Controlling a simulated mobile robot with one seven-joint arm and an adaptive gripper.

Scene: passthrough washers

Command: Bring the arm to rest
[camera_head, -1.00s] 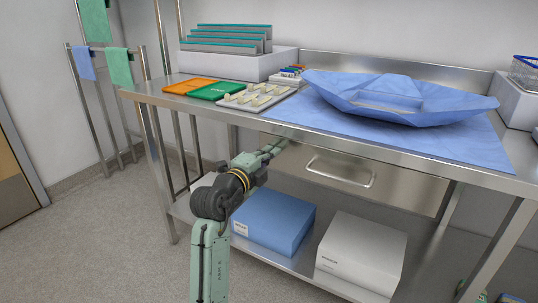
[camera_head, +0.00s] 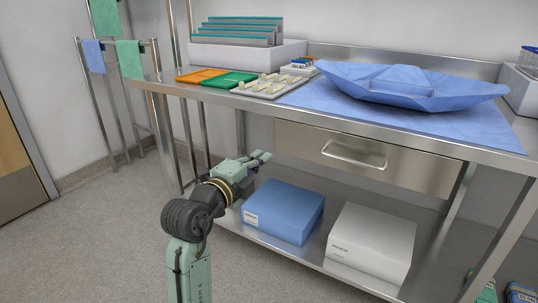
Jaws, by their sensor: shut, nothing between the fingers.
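My gripper (camera_head: 262,157) is shut and empty. It is in front of the steel table (camera_head: 420,150), below the tabletop edge and left of the drawer (camera_head: 360,155). Its fingers point right and slightly up, apart from the drawer's handle. My arm (camera_head: 195,215) rises from the bottom of the view, bends at a dark joint and leans right to the gripper.
A blue box (camera_head: 285,212) and a white box (camera_head: 370,243) stand on the lower shelf, right of my gripper. On the tabletop are an orange tray (camera_head: 203,75), a green tray (camera_head: 230,79) and blue wrap (camera_head: 415,88). The floor at left is clear.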

